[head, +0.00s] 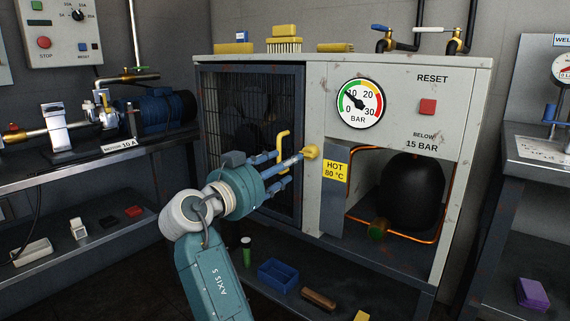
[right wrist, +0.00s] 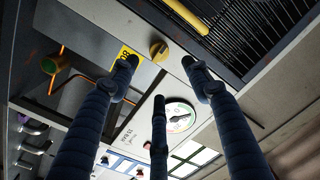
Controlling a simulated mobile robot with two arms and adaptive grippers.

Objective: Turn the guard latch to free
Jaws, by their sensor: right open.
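The guard latch (head: 310,152) is a small yellow knob on the pale cabinet front, just right of the dark mesh guard door (head: 210,130). The latch also shows in the right wrist view (right wrist: 159,50), just beyond the fingertips, as a round knob with a raised ridge. My right gripper (head: 288,168) has three blue fingers, spread open and empty, pointing at the latch. In the right wrist view the right gripper (right wrist: 160,72) has its two upper fingertips on either side of the latch. I cannot tell whether any finger touches it. My left gripper is not in view.
A yellow door handle (head: 284,145) stands out from the guard close to my fingers. A yellow HOT 80 °C label (head: 335,171) sits right of the latch, beside an open bay with a black tank (head: 412,195). A pressure gauge (head: 360,103) and red reset button (head: 427,107) are above.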

